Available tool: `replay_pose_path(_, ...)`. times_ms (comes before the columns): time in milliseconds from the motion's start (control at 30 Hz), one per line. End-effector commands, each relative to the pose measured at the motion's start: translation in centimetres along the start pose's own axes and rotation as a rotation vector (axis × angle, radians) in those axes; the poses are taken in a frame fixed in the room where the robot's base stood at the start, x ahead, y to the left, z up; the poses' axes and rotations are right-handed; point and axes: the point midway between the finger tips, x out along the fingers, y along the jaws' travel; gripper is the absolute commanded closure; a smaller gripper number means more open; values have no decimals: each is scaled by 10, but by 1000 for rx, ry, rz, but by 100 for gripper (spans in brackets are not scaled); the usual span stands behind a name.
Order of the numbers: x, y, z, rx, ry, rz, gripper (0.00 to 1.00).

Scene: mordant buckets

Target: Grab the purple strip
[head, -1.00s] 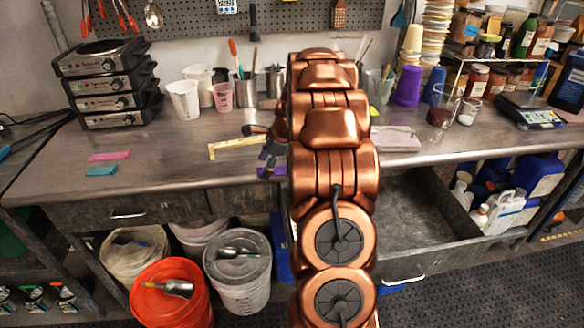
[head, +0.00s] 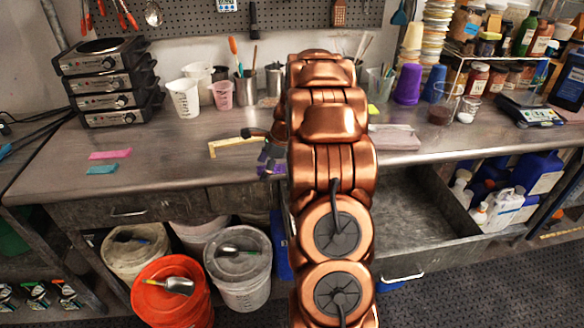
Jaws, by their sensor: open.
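The purple strip (head: 265,171) lies near the front edge of the workbench, left of my copper arm. Only a small part of it shows. My gripper (head: 267,156) is just above it, pointing down, and is mostly hidden behind my arm. The gripper is open. I cannot tell whether its fingers touch the strip or stand around it.
A pink strip (head: 110,154) and a teal strip (head: 102,169) lie left on the workbench (head: 165,165). A yellow ruler-like frame (head: 228,147) is beside my gripper. White and pink cups (head: 222,95) stand behind. A drawer (head: 420,215) is open at right.

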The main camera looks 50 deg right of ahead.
Motion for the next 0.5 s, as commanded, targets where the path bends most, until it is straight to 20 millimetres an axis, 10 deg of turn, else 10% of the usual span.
replay_pose_path(167, 0, 0, 0, 0, 0, 0, 29)
replay_pose_path(500, 0, 0, 0, 0, 0, 1, 65)
